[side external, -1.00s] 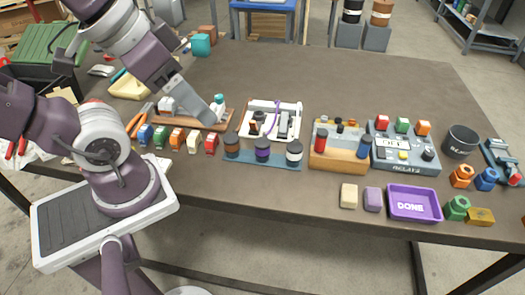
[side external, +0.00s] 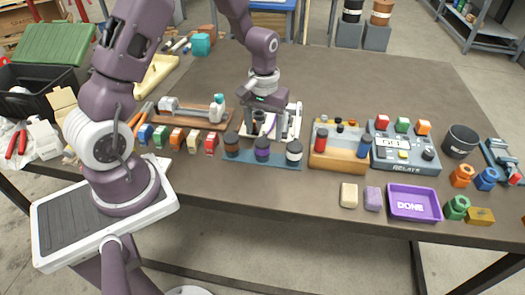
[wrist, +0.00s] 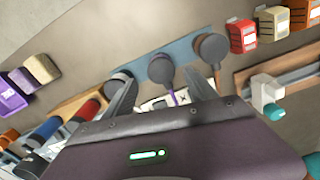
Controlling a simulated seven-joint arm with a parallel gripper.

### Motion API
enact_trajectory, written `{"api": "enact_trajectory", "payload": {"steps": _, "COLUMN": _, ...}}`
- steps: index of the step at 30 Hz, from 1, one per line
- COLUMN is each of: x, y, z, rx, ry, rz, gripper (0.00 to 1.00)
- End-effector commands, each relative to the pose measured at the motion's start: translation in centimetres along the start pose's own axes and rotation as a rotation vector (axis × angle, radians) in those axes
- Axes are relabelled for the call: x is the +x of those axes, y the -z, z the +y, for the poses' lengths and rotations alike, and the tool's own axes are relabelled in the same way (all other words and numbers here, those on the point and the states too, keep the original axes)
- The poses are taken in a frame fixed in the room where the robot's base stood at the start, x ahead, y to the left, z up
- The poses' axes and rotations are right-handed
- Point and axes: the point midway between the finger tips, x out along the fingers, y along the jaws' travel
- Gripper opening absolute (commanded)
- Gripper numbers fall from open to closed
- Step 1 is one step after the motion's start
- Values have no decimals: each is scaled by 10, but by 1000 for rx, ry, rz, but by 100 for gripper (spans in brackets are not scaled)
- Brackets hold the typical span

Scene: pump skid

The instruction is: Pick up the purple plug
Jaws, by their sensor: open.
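The purple plug (side external: 262,150) stands upright in the middle of a blue strip (side external: 273,163), between a brown-topped plug (side external: 231,145) and a white plug (side external: 294,153). In the wrist view the purple plug (wrist: 162,70) shows its dark round top, just beyond and between my fingertips. My gripper (side external: 266,130) is open and empty, pointing down just behind the strip in the side view. The two fingers spread apart in the wrist view (wrist: 165,84). Whether a finger touches any plug cannot be told.
A white tray (side external: 297,108) with a purple cable lies behind the strip, partly hidden by my gripper. A wooden block with red and blue cylinders (side external: 338,157) stands right. Coloured blocks (side external: 177,138) line up left.

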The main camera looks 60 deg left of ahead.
Motion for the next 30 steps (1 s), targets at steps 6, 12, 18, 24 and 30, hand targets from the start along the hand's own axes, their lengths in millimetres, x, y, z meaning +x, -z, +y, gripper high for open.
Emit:
{"api": "enact_trajectory", "payload": {"steps": 6, "x": 40, "y": -6, "z": -3, "rx": 0, "ry": 1, "rz": -5, "gripper": 66}}
{"api": "enact_trajectory", "payload": {"steps": 12, "x": 49, "y": -5, "z": -3, "rx": 1, "ry": 0, "rz": -1, "gripper": 66}}
{"api": "enact_trajectory", "payload": {"steps": 18, "x": 48, "y": -5, "z": -3, "rx": 1, "ry": 0, "rz": -1, "gripper": 46}}
{"api": "enact_trajectory", "payload": {"steps": 24, "x": 48, "y": -5, "z": -3, "rx": 2, "ry": 0, "rz": -1, "gripper": 7}}
{"api": "enact_trajectory", "payload": {"steps": 30, "x": 48, "y": -5, "z": -3, "rx": 2, "ry": 0, "rz": -1, "gripper": 0}}
